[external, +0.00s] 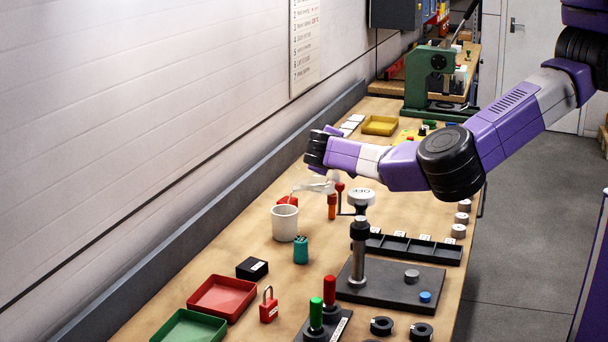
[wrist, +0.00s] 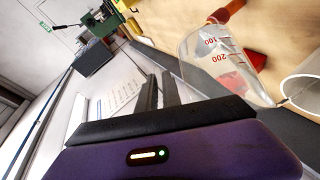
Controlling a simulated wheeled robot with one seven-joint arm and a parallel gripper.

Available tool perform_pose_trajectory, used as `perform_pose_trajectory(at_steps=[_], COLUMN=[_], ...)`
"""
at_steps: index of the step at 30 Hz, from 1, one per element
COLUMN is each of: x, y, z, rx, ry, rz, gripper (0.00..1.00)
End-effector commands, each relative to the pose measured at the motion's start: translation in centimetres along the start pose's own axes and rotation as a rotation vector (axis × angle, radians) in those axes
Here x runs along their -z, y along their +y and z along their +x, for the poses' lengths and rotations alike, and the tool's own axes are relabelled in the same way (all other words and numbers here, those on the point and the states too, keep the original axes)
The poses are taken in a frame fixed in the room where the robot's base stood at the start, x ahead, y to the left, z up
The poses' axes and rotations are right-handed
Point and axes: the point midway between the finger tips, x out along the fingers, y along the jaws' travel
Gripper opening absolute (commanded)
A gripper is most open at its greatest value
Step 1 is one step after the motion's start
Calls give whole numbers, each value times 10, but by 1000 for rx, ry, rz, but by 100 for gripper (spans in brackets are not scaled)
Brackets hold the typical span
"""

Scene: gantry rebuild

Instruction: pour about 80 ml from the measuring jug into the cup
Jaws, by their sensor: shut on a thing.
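The clear measuring jug (wrist: 222,58), with red 100 and 200 marks, is tilted in the wrist view. In the external view the jug (external: 316,187) is small and pale, above and right of the cup. My gripper (wrist: 160,92) is shut on the jug; the exact grip is hard to see. The white cup (external: 284,224) stands upright on the bench, and its rim (wrist: 302,92) shows at the right edge of the wrist view. The jug's lip end is close to the cup's rim. I cannot tell the liquid level in either.
A teal cylinder (external: 301,250) stands right beside the cup, and a red object (external: 287,201) sits behind it. A black post stand (external: 359,255) is to the right. Red (external: 222,297) and green (external: 188,326) trays lie in front. The wall runs along the left.

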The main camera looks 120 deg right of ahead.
Motion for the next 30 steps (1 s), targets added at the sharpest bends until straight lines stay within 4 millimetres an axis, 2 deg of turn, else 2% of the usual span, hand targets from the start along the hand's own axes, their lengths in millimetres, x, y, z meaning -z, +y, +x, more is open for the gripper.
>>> perform_pose_trajectory(at_steps=[30], x=[5], y=[-3], z=[-4], rx=[-52], ry=[3], rz=[-50], gripper=[0])
